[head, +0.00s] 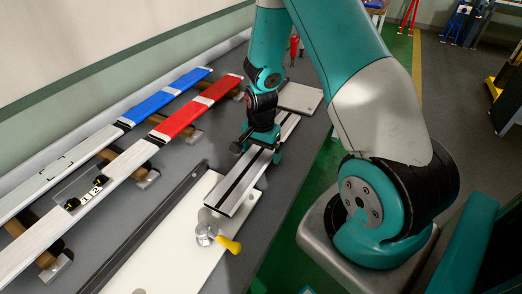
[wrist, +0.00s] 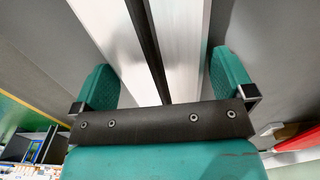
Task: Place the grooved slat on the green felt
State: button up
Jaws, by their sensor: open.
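The grooved slat (head: 236,187) is a long silver bar with a dark groove along its length. It lies lengthwise along the grey bench, its near end over the cream board. My gripper (head: 262,148) is over the slat's middle, pointing down. In the wrist view, the open fingers of my gripper (wrist: 162,78) stand on both sides of the slat (wrist: 185,40), with gaps visible. The groove runs between them. The far part of the slat is partly hidden behind my gripper. I cannot make out a green felt in either view.
The cream board (head: 150,255) bears a clear round piece with a yellow handle (head: 229,245). A dark rail (head: 160,220) runs along its left side. Long bars with red (head: 190,112) and blue (head: 165,95) sections lie on supports at left. A pale plate (head: 300,97) lies at the far end.

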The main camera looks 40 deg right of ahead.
aim_at(261, 150)
jog(key=shift+f, duration=0.1)
jog(key=c, duration=1)
jog(key=shift+o, duration=0.2)
notch_tip(261, 150, up, 20)
jog(key=b, duration=0.1)
jog(key=shift+b, duration=0.4)
